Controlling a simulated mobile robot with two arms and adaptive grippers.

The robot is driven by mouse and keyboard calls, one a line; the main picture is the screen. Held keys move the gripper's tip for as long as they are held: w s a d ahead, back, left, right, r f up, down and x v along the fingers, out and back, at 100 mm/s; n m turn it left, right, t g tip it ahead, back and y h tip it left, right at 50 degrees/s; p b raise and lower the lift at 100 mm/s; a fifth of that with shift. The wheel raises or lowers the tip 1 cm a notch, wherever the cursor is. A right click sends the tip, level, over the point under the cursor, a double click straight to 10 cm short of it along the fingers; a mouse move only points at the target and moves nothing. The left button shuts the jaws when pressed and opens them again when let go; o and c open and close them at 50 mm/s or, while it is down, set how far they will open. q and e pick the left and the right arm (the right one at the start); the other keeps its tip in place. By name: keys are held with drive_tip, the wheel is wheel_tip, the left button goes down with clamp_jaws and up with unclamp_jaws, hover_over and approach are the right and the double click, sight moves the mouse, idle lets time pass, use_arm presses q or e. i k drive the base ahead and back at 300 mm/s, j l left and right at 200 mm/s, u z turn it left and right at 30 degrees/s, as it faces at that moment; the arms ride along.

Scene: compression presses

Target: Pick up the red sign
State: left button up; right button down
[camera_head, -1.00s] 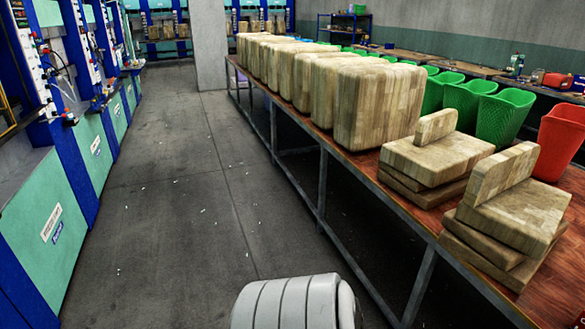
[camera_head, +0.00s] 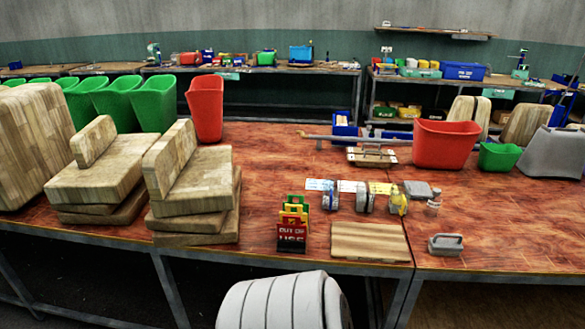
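A small red sign (camera_head: 291,238) with pale lettering stands near the front edge of the wooden-topped table (camera_head: 270,150). Yellow and green signs (camera_head: 295,208) stand close behind it. The sign is to the right of the stacked wooden blocks and to the left of a flat slatted board. A white rounded part of my own body shows at the bottom centre, below the sign. Neither of my grippers is in view.
Stacked wooden blocks (camera_head: 193,190) stand left of the sign. A slatted board (camera_head: 369,240) and a grey handled block (camera_head: 445,244) lie to its right. Red bins (camera_head: 444,143) and green bins (camera_head: 155,104) stand farther back.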

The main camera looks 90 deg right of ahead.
sight(297, 232)
drive_tip(key=z, duration=2.75)
